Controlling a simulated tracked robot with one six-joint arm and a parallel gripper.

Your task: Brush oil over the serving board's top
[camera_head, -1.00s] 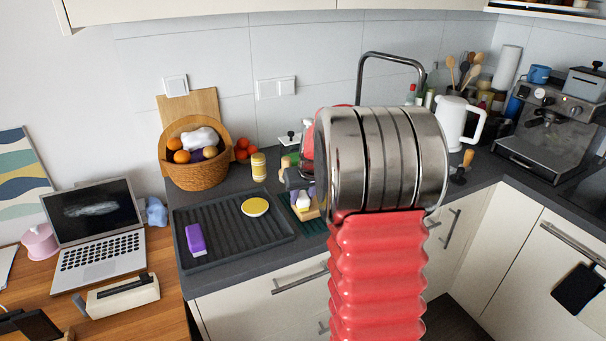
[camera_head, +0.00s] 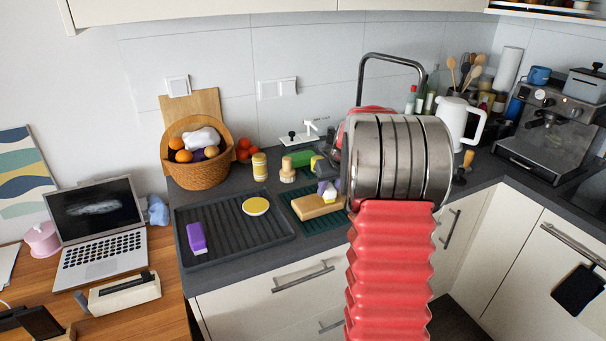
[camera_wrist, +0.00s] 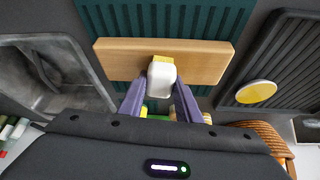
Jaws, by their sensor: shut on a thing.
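The serving board (camera_head: 318,207), a pale wooden slab, lies on a dark green ridged mat (camera_head: 334,221) on the counter; it also spans the upper middle of the wrist view (camera_wrist: 205,63). My gripper (camera_head: 328,184) has purple fingers, shut on a white brush with a yellow tip. In the wrist view the brush (camera_wrist: 161,78) sits between the fingertips (camera_wrist: 161,88), its yellow tip over the board's middle. I cannot tell whether the tip touches the wood. My arm hides part of the counter right of the board in the head view.
A dark ridged tray (camera_head: 225,240) left of the mat holds a purple item (camera_head: 196,238) and a yellow disc (camera_head: 255,206). A yellow jar (camera_head: 260,167), a wooden-topped item (camera_head: 287,170) and a fruit basket (camera_head: 200,172) stand behind. A sink (camera_wrist: 62,75) shows at the wrist view's left.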

